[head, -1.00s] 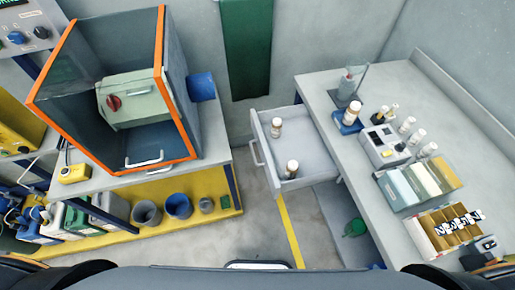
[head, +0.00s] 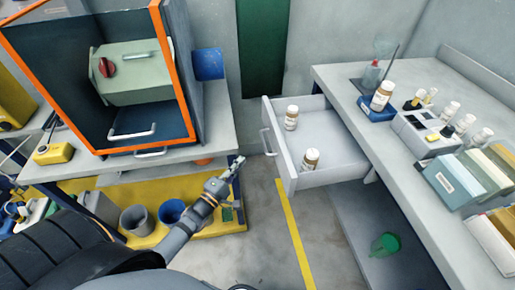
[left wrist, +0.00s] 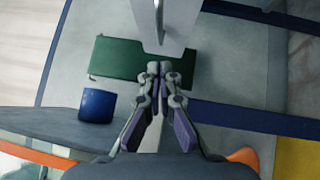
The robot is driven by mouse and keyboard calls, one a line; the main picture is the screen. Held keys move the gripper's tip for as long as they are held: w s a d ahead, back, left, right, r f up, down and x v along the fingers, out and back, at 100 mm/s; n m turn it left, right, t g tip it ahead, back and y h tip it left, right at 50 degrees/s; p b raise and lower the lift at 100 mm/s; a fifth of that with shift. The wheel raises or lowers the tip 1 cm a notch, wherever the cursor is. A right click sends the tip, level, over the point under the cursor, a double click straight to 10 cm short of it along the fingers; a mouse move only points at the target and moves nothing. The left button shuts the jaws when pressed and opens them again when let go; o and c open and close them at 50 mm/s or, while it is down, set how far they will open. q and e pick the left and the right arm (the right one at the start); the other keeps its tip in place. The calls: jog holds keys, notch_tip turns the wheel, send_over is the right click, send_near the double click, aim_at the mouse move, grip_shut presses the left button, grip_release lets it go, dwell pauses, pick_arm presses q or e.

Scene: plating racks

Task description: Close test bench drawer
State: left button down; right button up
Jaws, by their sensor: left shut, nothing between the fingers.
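The test bench drawer (head: 330,165) is pulled out to the left from under the right-hand bench, with two brown-labelled bottles standing in it. Its front panel (head: 283,165) carries a pale bar handle (head: 266,142). My left gripper (head: 237,162) is shut and empty, left of the drawer front and apart from it in the head view. In the left wrist view, the shut fingers (left wrist: 160,68) point toward a pale grey panel (left wrist: 172,25) that appears to be the drawer front. My right gripper is not in view.
An orange-framed cabinet (head: 178,90) stands on the left bench, above buckets on a yellow shelf (head: 140,242). Floor between the benches is clear.

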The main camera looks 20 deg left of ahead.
pick_arm(q)
jog(key=x, duration=0.9)
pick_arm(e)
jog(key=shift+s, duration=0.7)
pick_arm(q)
jog(key=shift+w, duration=0.1)
